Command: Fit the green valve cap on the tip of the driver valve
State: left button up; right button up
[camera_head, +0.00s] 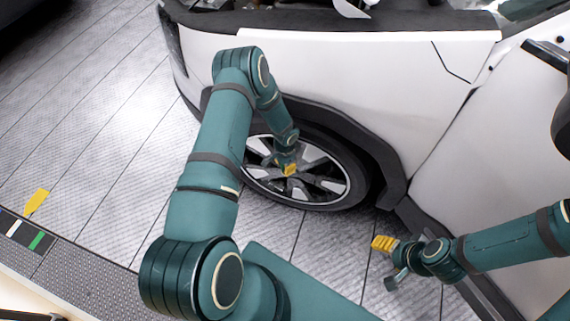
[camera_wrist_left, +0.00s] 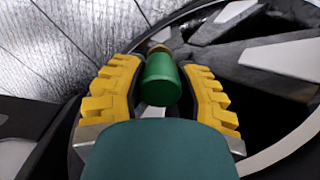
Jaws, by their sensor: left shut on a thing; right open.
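In the left wrist view, the green valve cap (camera_wrist_left: 160,82) sits between the yellow ridged fingers of my left gripper (camera_wrist_left: 164,72), which is shut on it. A small brass-coloured piece (camera_wrist_left: 158,48) shows just beyond the cap's far end; I cannot tell whether it is the valve tip or whether the cap touches it. In the head view my left gripper (camera_head: 289,169) is in front of the wheel (camera_head: 325,185), near its hub, and the cap is too small to make out. My right gripper (camera_head: 389,262) is open and empty, low at the right.
The white car body (camera_head: 360,70) rises above the wheel, with a dark arch around it. In the left wrist view, wheel spokes (camera_wrist_left: 285,58) are close on the right. A yellow marker (camera_head: 36,201) lies near the floor edge.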

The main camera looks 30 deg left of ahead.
pick_arm(q)
jog(key=shift+f, duration=0.4)
jog(key=shift+f, duration=0.1)
jog(key=shift+c, duration=0.2)
jog(key=shift+f, duration=0.15)
jog(key=shift+c, duration=0.8)
jog(key=o, duration=1)
notch_tip(320, 180, up, 12)
jog(key=shift+r, duration=0.1)
